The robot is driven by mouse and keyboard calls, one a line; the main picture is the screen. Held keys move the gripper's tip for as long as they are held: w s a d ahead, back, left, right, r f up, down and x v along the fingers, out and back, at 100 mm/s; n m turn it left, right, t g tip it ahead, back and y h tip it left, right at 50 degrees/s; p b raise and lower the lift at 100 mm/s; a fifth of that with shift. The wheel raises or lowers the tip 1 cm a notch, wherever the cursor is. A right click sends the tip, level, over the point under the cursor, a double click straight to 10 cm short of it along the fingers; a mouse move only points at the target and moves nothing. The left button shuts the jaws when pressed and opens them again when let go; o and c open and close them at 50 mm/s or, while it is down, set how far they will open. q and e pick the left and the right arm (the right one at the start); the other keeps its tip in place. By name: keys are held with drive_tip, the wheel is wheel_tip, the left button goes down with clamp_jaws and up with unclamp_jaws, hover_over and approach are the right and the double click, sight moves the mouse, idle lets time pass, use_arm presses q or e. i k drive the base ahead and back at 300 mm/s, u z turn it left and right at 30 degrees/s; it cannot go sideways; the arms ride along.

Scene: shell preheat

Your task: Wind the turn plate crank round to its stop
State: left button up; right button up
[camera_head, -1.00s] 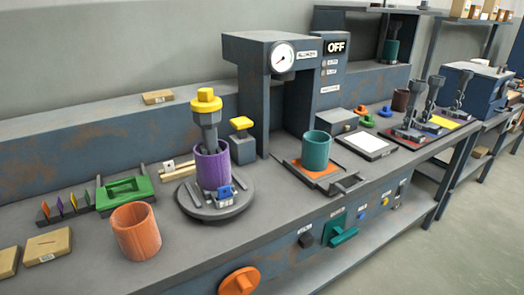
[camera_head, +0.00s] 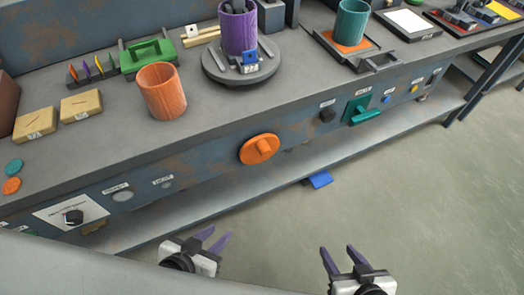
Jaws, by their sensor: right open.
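The orange crank (camera_head: 259,149) is a round disc with a raised grip bar, on the blue front panel of the bench. The grey turn plate (camera_head: 218,75) lies on the bench top above it and carries a purple cup (camera_head: 238,30) and a small blue clamp. My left gripper (camera_head: 218,235) is open and empty, below the crank and a little to its left. My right gripper (camera_head: 338,249) is open and empty, below and to the right of the crank. Neither touches anything.
An orange cup (camera_head: 162,91) stands near the bench edge. A teal lever (camera_head: 361,112) and a black knob (camera_head: 327,114) sit on the panel right of the crank. A blue pedal (camera_head: 320,179) shows below the shelf. The floor before the bench is clear.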

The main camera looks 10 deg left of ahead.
sight(260, 147)
drive_tip(key=u, duration=1.9)
drive_tip(key=k, duration=1.3)
drive_tip(key=z, duration=1.85)
drive_tip(key=i, duration=0.5)
drive_tip(key=u, duration=0.05)
